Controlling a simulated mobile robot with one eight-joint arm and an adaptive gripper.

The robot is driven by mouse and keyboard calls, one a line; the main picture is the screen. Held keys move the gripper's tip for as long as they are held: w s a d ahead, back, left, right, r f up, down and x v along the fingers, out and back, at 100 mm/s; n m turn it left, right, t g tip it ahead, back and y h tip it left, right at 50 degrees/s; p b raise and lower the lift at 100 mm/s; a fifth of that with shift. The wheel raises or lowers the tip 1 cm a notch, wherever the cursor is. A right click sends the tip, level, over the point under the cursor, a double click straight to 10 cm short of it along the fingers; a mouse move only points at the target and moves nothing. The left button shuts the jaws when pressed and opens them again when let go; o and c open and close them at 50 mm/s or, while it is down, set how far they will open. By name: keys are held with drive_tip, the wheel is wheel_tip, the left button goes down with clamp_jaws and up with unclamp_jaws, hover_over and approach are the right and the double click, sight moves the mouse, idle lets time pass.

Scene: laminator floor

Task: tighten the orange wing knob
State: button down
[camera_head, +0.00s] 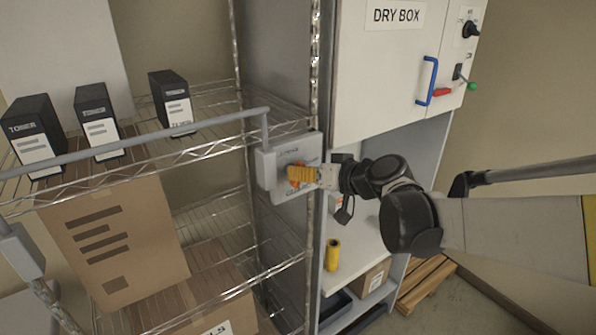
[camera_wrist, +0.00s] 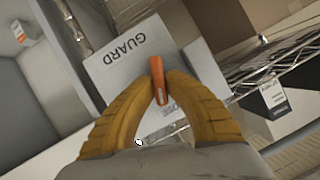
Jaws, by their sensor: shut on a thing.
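The orange wing knob (camera_wrist: 158,82) stands on a light grey plate (camera_wrist: 125,62) that is marked GUARD. In the head view the plate (camera_head: 281,158) is fixed at the right end of the wire rack, and only bits of the orange knob (camera_head: 299,163) show. My gripper (camera_wrist: 158,92) has yellow ribbed fingers, closed around the knob's wing from both sides. In the head view my gripper (camera_head: 302,174) reaches the plate from the right. Part of the lettering on the plate is hidden by the fingers.
A grey bar (camera_head: 150,147) runs across the rack's front above a wire shelf. Several black-and-white toner boxes (camera_head: 97,122) stand on that shelf. Cardboard boxes (camera_head: 118,240) sit below. The dry box cabinet (camera_head: 385,70) stands at right, with a yellow cylinder (camera_head: 332,255) beneath it.

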drive_tip(key=m+y+b, duration=0.1)
drive_tip(key=b, duration=0.1)
drive_tip(key=m+y+b, duration=0.1)
drive_tip(key=m, duration=0.1)
drive_tip(key=m+y+b, duration=0.1)
drive_tip(key=m+b, duration=0.1)
drive_tip(key=shift+w+d+f+g+b, duration=0.1)
drive_tip(key=shift+d+f+g+b, duration=0.1)
drive_tip(key=shift+f+g+b, duration=0.15)
drive_tip(key=m+y+b, duration=0.1)
drive_tip(key=m+b, duration=0.1)
drive_tip(key=m, duration=0.1)
drive_tip(key=shift+y+b, duration=0.35)
drive_tip(key=shift+y, duration=0.05)
drive_tip(key=shift+m+y+b, duration=0.5)
drive_tip(key=shift+m+b, duration=0.55)
drive_tip(key=shift+m, duration=0.35)
drive_tip(key=c, duration=1.4)
unclamp_jaws()
drive_tip(key=v, duration=1.2)
drive_tip(key=shift+a+f, duration=0.1)
drive_tip(key=shift+f, duration=0.05)
